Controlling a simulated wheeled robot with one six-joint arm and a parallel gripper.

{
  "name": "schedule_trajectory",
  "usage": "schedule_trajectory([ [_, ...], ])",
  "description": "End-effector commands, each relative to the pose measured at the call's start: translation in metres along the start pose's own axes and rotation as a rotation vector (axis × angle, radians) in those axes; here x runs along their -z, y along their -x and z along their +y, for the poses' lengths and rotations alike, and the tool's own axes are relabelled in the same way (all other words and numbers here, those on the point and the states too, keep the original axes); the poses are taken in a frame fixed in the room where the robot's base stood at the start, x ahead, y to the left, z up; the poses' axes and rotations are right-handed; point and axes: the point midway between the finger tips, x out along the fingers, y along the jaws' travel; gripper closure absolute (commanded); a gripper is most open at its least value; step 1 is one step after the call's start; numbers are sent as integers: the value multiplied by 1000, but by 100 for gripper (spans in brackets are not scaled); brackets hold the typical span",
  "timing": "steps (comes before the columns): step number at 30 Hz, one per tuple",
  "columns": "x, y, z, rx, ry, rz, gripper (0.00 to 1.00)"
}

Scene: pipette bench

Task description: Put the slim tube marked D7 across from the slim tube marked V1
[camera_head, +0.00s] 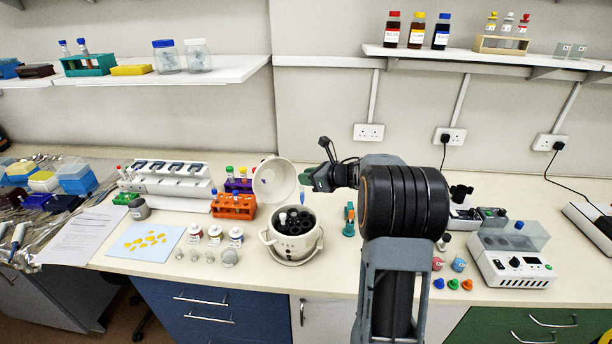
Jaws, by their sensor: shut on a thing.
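My gripper (307,180) is above and slightly right of the open centrifuge, near its raised lid. It is shut on a slim tube (301,196), of which only a small part shows below the fingers. Its marking cannot be read. The white centrifuge (270,238) stands on the bench with its round lid (268,182) tilted up behind it. Inside is a dark rotor (300,226) with several black holders. A pale-topped tube (283,217) stands at the rotor's left side. Its marking is too small to read, so I cannot tell whether it is V1.
An orange rack (233,206) with capped tubes stands left of the centrifuge, with small jars (215,235) in front of it. A teal-and-orange tool (349,220) stands to its right. A white device (513,262) sits farther right. Free bench lies behind my arm.

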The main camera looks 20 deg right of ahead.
Motion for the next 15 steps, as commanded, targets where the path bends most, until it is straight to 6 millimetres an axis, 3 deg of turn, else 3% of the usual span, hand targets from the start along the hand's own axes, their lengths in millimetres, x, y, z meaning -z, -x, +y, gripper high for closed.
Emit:
schedule_trajectory([
  [15,34,-13,0,1,-3,1,93],
])
